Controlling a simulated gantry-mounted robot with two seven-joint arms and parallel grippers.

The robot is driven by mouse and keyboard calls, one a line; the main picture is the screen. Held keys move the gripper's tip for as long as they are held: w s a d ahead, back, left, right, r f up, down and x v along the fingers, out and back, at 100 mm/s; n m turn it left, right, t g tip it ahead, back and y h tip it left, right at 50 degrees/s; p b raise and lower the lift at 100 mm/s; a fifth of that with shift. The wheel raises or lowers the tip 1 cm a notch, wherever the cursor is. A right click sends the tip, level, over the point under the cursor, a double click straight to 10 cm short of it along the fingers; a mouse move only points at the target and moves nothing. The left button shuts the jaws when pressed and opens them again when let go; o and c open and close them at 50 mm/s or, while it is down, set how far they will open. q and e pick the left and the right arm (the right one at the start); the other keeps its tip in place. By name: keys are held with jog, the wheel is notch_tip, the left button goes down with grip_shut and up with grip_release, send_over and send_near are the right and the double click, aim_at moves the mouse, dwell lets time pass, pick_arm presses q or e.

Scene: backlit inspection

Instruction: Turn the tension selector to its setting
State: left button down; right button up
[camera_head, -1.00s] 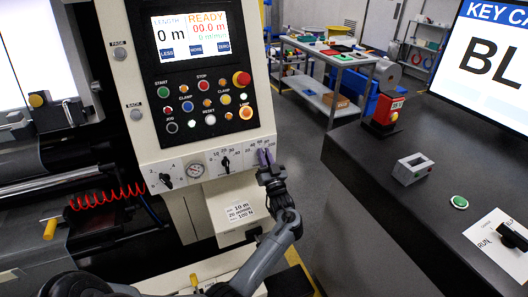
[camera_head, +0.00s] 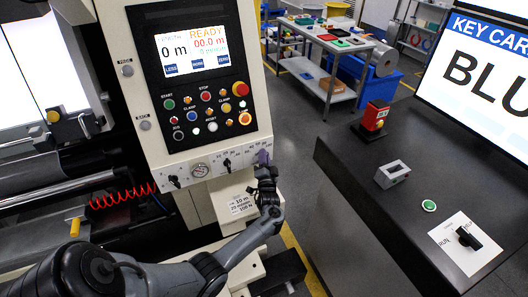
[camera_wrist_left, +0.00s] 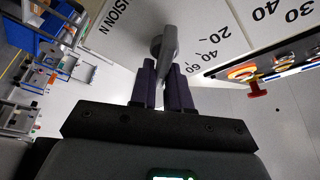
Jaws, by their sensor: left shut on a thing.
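The tension selector (camera_wrist_left: 169,42) is a grey knob with a long flat handle, seen in the left wrist view beside the printed numbers 20, 40 and 60 and part of a label ending in "NSION N". My left gripper (camera_wrist_left: 166,82) has its dark purple fingers on either side of the handle and is shut on it. In the head view the left gripper (camera_head: 264,157) is at the right end of the panel's lower dial strip and hides most of the selector. A card (camera_head: 240,204) below reads 10 m, 20 m/min and 100 N. My right gripper is not in view.
Two other selectors, a left one (camera_head: 175,181) and a middle one (camera_head: 227,164), and a gauge (camera_head: 200,170) share the strip. Buttons (camera_head: 207,111) and a lit screen (camera_head: 190,50) are above. A dark desk (camera_head: 400,225) stands right, across open floor.

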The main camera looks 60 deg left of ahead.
pick_arm(q)
jog(key=shift+m+p, duration=0.35)
jog(key=shift+m, duration=0.15)
jog(key=c, duration=1.2)
grip_release()
jog(key=shift+f, duration=0.1)
jog(key=v, duration=1)
jog(key=shift+s+d+p, duration=0.3)
jog(key=shift+d+p, duration=0.05)
